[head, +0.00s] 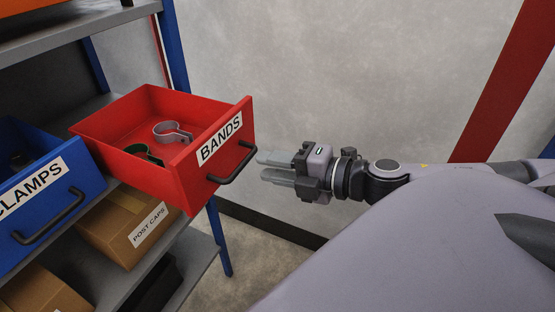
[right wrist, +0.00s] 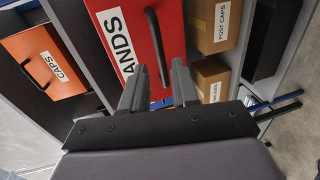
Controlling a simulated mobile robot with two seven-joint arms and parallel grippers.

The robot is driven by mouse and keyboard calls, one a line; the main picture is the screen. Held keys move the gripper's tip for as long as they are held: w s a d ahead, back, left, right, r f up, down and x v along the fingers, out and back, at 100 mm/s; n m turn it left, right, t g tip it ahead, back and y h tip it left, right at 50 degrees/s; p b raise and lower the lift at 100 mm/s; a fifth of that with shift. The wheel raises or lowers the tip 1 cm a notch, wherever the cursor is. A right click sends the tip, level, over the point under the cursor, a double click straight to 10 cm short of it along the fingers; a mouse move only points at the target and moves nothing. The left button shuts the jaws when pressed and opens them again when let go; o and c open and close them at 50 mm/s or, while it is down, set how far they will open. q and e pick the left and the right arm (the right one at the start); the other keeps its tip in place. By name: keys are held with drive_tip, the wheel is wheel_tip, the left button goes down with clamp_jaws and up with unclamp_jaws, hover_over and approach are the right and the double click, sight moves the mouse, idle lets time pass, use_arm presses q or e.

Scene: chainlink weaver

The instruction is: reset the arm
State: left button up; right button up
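My right gripper (head: 262,165) points left in the head view, just right of the red BANDS drawer (head: 176,188). Its two grey fingers are apart with nothing between them. The tips are a little short of the drawer's dark handle (head: 232,163) and do not appear to touch it. In the right wrist view, the open fingers (right wrist: 160,78) point at the red drawer front (right wrist: 112,22), with the handle (right wrist: 158,50) beyond the gap. My left gripper is not in view.
A blue CLAMPS drawer (head: 75,215), also pulled out, is at the left. A POST CAPS box (head: 120,240) sits on the shelf below. A blue rack post (head: 218,240) stands beneath the red drawer. An orange CAPS bin (right wrist: 40,62) shows in the right wrist view.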

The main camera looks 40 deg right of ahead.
drive_tip(key=shift+s+d, duration=0.15)
drive_tip(key=shift+s, duration=0.15)
idle(0.5)
drive_tip(key=s+d+f+m+g+h, duration=0.1)
drive_tip(key=s+d+f+m+h, duration=0.1)
drive_tip(key=f+m, duration=0.45)
drive_tip(key=s+d+f+m+h, duration=0.1)
drive_tip(key=d+f+m+h, duration=0.2)
drive_tip(key=f+m, duration=0.35)
drive_tip(key=s+a+f+m+g+y, duration=0.1)
drive_tip(key=s+a+f+m+g, duration=0.2)
drive_tip(key=a+f, duration=1.1)
drive_tip(key=s+m, duration=0.2)
drive_tip(key=m, duration=0.2)
drive_tip(key=shift+f, duration=0.3)
